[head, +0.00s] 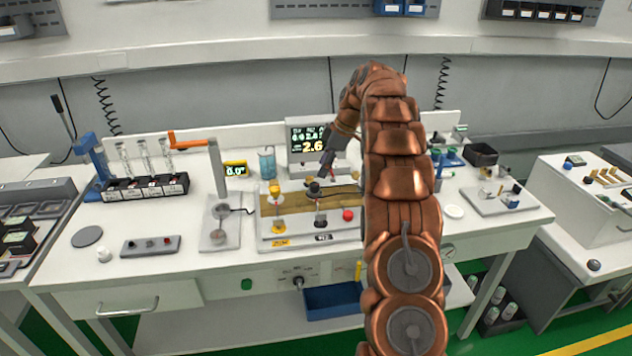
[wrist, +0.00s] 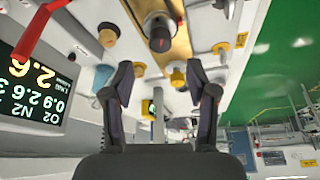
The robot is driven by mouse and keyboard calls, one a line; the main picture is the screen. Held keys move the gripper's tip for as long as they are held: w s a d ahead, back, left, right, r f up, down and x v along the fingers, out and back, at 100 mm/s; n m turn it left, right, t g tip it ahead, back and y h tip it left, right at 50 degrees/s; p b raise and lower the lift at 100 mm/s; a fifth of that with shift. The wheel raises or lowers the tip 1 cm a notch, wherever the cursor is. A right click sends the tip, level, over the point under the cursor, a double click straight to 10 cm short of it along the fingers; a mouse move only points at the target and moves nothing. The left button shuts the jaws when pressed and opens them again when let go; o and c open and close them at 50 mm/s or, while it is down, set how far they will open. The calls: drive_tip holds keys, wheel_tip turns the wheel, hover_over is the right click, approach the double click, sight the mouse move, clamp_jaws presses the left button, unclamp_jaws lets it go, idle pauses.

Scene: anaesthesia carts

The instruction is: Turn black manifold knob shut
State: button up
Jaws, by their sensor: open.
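The black manifold knob (head: 314,188) stands on the tan board of the bench manifold (head: 262,232), left of my arm. In the wrist view a black knob (wrist: 160,38) shows near the top centre, beyond my fingertips. My gripper (head: 325,160) is above and behind the knob in the head view, partly hidden by my arm. In the wrist view my gripper (wrist: 159,68) has its fingers wide apart, with nothing held between them. It is apart from the knob.
A yellow knob (head: 274,188) stands left of the black one, and a red knob (head: 348,215) sits front right. A monitor (head: 308,138) reading 2.6 stands behind. An orange-handled lever stand (head: 217,168) is to the left. The front bench edge is fairly clear.

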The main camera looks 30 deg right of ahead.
sight(315, 184)
drive_tip(key=shift+p+x, duration=0.95)
drive_tip(key=shift+x, duration=2.35)
clamp_jaws()
